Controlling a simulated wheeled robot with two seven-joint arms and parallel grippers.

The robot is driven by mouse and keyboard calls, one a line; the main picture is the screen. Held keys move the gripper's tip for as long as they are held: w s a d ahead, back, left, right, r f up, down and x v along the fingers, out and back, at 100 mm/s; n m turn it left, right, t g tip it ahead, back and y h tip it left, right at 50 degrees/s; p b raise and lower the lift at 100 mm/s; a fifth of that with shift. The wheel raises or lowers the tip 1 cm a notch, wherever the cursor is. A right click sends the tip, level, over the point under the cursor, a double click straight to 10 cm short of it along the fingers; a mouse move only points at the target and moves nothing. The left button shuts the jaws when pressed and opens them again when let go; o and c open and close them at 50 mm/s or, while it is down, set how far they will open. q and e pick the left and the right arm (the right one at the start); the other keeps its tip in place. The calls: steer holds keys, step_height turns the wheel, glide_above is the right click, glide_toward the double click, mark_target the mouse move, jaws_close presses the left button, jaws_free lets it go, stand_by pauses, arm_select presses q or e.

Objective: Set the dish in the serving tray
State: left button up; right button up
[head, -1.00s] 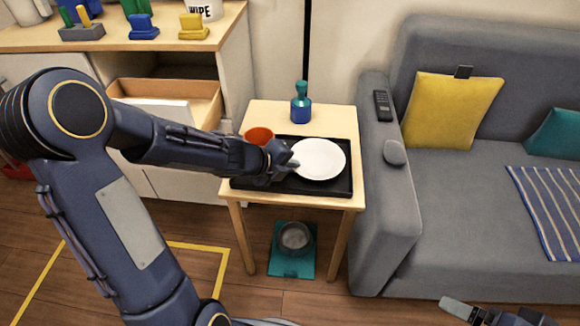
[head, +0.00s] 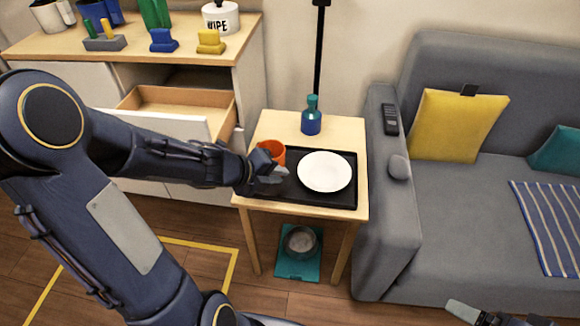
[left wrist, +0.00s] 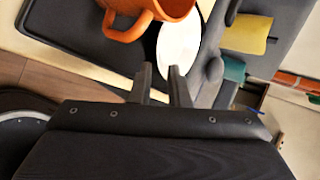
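The dish, a round white plate (head: 325,171), lies flat on the black serving tray (head: 308,199), right of its middle. It also shows in the left wrist view (left wrist: 178,45), past my fingertips. My left gripper (head: 279,175) is over the tray's left part, just left of the dish and apart from it. In the left wrist view, my left gripper's fingers (left wrist: 161,80) stand apart with nothing between them. My right gripper (head: 468,312) shows only partly at the bottom right, far from the tray; its opening is unclear.
An orange mug (head: 273,150) stands close behind my left gripper. A blue-teal bottle (head: 311,118) stands at the back of the wooden side table (head: 345,132). The grey sofa (head: 388,230) is close on the right. An open drawer (head: 180,103) is at the left.

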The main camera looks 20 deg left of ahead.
arm_select(q)
steer(key=s+a+r+n+t+y, duration=0.1)
steer(key=s+a+r+n+y, duration=0.3)
steer(key=n, duration=0.3)
steer(key=s+a+r+n+y, duration=0.1)
steer(key=a+r+n+y, duration=0.15)
steer(key=r+n, duration=0.35)
steer(key=s+d+n+g+h, duration=0.2)
steer(key=s+d+n, duration=0.3)
steer(key=s+n, duration=0.2)
steer(key=s+d+n+g+h, duration=0.2)
steer(key=s+d+n+h, duration=0.1)
steer(key=s+d+n, duration=0.3)
steer(key=shift+s+f+n+p, duration=0.15)
steer(key=shift+s+n+p, duration=0.45)
steer(key=shift+s, duration=0.5)
steer(key=shift+a+h, duration=0.1)
steer(key=shift+h, duration=0.15)
